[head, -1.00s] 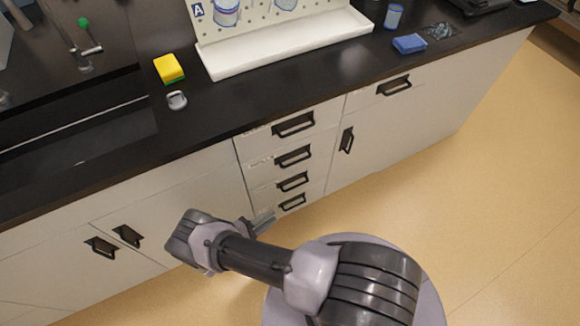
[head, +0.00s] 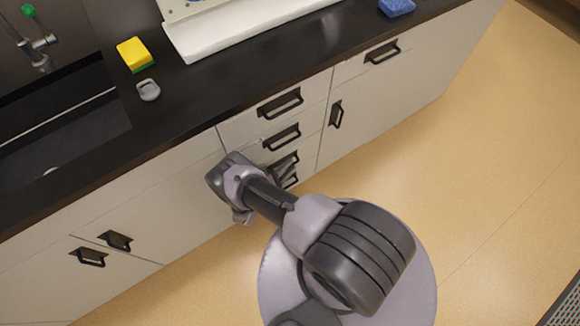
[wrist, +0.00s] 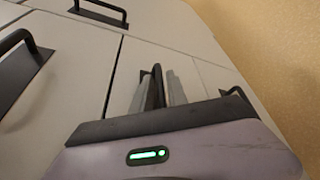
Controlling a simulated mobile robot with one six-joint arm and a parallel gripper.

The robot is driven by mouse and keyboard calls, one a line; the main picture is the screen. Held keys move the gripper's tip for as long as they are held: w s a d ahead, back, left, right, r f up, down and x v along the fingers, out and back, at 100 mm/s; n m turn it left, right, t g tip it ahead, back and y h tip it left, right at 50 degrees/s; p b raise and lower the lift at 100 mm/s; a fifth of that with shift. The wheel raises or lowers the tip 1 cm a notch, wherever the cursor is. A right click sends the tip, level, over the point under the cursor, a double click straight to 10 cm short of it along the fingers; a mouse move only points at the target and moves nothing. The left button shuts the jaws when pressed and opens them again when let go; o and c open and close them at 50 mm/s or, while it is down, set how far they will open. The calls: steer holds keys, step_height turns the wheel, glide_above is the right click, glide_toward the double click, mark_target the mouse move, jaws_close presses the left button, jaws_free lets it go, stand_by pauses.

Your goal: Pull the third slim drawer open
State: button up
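A stack of slim drawers with black bar handles stands in the pale cabinet front, all looking closed. The third slim drawer's handle (head: 284,160) is partly hidden by my gripper (head: 285,170) in the head view. In the wrist view, my gripper (wrist: 155,90) has its two grey fingers apart, with a black handle bar (wrist: 156,76) between them. I cannot tell whether the fingers touch the bar. The third drawer's front is largely hidden in the head view.
The top drawer handle (head: 280,103) and second handle (head: 282,137) are above; the fourth (head: 290,182) is just below. A cabinet door handle (head: 336,114) is to the right. The black counter (head: 190,95) overhangs the fronts. The floor (head: 460,170) at right is clear.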

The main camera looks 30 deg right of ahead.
steer(key=shift+w+d+f, duration=0.15)
steer(key=shift+w+d, duration=0.05)
steer(key=shift+d, duration=0.35)
jaws_close()
stand_by(1.1)
